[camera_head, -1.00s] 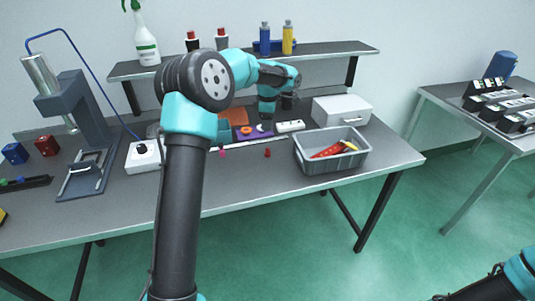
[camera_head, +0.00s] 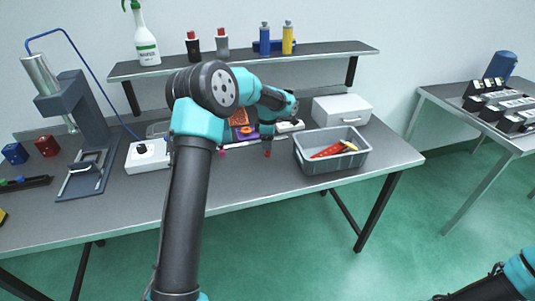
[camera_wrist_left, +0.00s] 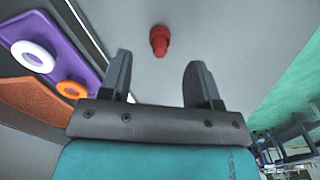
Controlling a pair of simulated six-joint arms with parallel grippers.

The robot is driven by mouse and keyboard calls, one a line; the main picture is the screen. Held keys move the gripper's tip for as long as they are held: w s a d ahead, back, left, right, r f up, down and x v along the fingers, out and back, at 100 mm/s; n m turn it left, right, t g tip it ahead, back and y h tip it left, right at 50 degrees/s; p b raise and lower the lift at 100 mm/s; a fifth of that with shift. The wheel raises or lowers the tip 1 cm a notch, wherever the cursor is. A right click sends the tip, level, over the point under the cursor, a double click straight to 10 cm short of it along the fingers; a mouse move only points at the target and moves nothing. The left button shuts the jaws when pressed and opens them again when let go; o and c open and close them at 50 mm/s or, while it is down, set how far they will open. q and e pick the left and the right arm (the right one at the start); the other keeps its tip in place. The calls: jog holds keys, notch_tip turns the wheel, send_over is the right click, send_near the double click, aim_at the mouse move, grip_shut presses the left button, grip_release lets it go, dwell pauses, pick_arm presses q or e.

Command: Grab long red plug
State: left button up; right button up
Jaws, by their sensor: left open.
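A red plug (camera_wrist_left: 159,41) stands on the grey table, seen in the left wrist view just beyond my open fingers. My right gripper does not show.
A grey bin (camera_head: 331,170) with red and yellow tools stands to the right. A purple board (camera_wrist_left: 52,48) with a white and an orange ring lies beside my left gripper. A white box (camera_head: 341,111) and a shelf (camera_head: 320,49) are behind.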

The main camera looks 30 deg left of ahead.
aim_at(268, 152)
pick_arm(q)
notch_tip(268, 152, down, 5)
jog(key=shift+r, duration=0.1)
dwell(0.6)
grip_shut()
dwell(0.3)
